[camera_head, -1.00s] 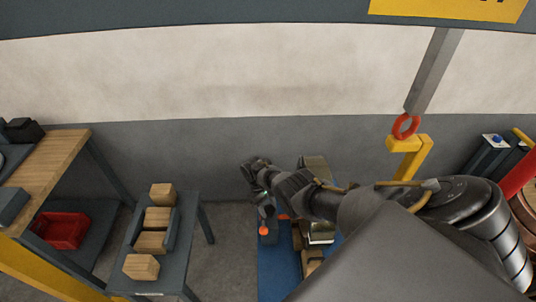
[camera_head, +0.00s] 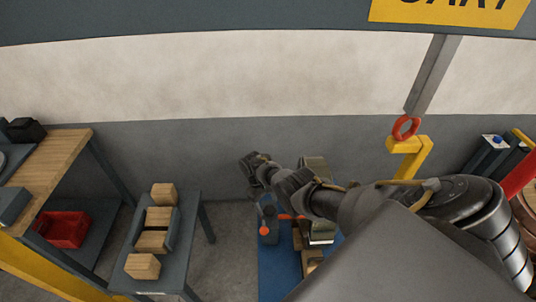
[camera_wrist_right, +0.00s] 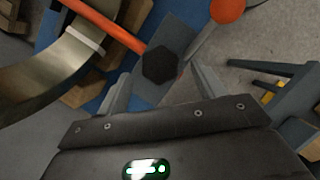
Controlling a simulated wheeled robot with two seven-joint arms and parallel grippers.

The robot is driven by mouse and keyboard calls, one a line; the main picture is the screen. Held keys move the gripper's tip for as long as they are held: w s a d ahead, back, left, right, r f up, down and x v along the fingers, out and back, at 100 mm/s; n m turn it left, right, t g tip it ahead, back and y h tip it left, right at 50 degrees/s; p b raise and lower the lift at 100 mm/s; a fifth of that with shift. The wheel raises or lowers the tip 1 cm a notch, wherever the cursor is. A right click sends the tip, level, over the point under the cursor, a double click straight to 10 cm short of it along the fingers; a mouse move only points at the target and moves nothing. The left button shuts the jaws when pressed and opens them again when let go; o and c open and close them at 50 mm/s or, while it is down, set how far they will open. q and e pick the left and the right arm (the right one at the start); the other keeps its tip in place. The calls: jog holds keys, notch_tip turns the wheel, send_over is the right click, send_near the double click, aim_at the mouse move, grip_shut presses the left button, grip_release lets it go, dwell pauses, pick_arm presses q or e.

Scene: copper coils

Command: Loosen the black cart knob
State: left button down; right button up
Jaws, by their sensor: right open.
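The black knob (camera_wrist_right: 160,64) shows in the right wrist view as a dark hexagonal cap on a grey plate, beside a red-orange bar. My right gripper (camera_wrist_right: 163,88) is open, its two fingers apart on either side of the knob's line. The knob appears between or just beyond the fingertips; I cannot tell whether they touch it. In the head view the right gripper (camera_head: 255,166) hangs above the blue cart (camera_head: 275,270), near its grey post and orange ball (camera_head: 264,231). My left gripper is not in view.
In the right wrist view a metal coil band (camera_wrist_right: 55,65) lies at left and an orange ball (camera_wrist_right: 227,10) at top. In the head view a small table (camera_head: 190,225) with wooden blocks stands left of the cart, with floor between.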

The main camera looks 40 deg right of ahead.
jog(key=v, duration=0.8)
jog(key=shift+p, duration=0.35)
jog(key=shift+a+r, duration=0.1)
